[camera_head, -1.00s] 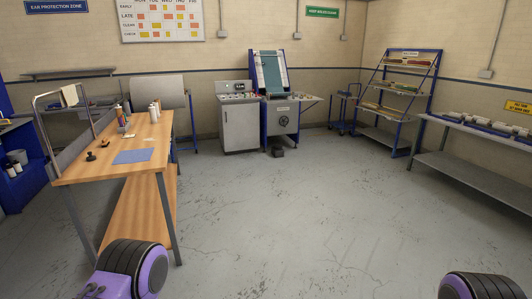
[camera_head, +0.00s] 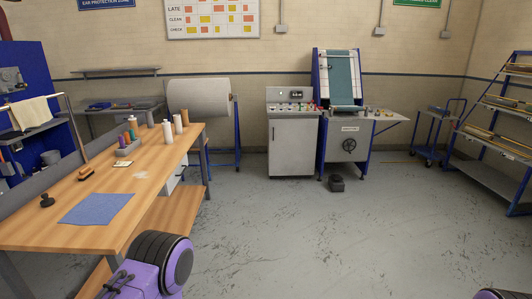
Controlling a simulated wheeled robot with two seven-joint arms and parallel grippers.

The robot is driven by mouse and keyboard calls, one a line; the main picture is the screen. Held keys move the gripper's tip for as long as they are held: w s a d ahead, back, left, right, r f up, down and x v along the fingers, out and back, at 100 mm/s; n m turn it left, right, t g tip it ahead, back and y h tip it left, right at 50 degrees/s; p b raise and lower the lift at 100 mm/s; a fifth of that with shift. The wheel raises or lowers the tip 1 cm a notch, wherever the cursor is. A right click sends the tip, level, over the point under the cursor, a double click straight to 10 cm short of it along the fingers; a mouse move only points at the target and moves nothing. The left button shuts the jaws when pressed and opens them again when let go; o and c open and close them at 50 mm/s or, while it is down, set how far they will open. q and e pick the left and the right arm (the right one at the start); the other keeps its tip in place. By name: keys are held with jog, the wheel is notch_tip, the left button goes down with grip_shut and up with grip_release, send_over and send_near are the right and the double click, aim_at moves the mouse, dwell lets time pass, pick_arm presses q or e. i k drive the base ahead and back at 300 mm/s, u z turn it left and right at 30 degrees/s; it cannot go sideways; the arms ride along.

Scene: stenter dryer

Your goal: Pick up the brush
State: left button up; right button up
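A small brown and dark object that looks like the brush (camera_head: 87,174) lies on the wooden table (camera_head: 160,178) at the left, near its back edge. A brown stick rises just behind it; I cannot tell whether they are joined. Neither of my grippers is in view. Only a purple and black part of my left arm shows at the bottom, in front of the table, and a sliver of my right arm at the bottom right corner.
On the table are a blue cloth (camera_head: 97,208), a black knobbed object (camera_head: 47,200), a grey holder with bottles (camera_head: 128,145) and several white and brown cones. A grey cabinet (camera_head: 293,145) and a blue-framed machine (camera_head: 348,150) stand behind.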

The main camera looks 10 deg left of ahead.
aim_at(86, 172)
jog(key=u, duration=0.7)
jog(key=i, duration=1.9)
jog(key=u, duration=0.7)
